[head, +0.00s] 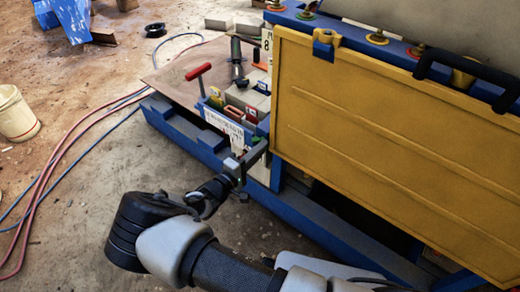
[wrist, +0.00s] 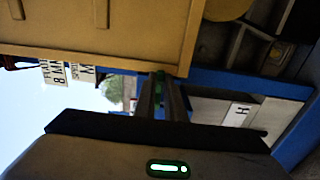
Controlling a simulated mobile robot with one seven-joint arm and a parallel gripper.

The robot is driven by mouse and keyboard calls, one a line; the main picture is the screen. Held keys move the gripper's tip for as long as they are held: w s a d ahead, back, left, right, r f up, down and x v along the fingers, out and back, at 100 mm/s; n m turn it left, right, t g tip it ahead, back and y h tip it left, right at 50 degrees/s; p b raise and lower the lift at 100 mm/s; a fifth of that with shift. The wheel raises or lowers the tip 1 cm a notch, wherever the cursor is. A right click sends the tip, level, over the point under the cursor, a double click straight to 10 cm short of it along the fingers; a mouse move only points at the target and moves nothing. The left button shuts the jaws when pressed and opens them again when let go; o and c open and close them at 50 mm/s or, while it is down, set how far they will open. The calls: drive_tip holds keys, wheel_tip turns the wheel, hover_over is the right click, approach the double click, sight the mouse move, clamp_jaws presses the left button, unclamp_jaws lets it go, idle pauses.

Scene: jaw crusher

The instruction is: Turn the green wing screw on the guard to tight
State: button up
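The guard (head: 385,140) is a large yellow panel on the blue machine frame. Its underside edge also shows across the top of the wrist view (wrist: 110,50). The green wing screw (wrist: 159,83) shows as a small green patch at the guard's lower edge in the wrist view, between my two dark fingertips. Most of it is hidden by the fingers, so how far it is turned cannot be seen. My gripper (head: 262,150) reaches to the guard's left lower corner in the head view. Its fingers (wrist: 160,88) are close together and appear shut on the screw.
A red T-handle (head: 198,72) and a tray of labelled blocks (head: 235,112) stand left of the guard. Blue frame beams (head: 185,135) run below. Red and blue hoses (head: 65,140) and a white bucket (head: 15,115) lie on the floor at left.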

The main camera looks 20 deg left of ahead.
drive_tip(key=o, duration=0.4)
drive_tip(key=p+v, duration=0.1)
drive_tip(key=v, duration=1.6)
drive_tip(key=shift+s, duration=0.2)
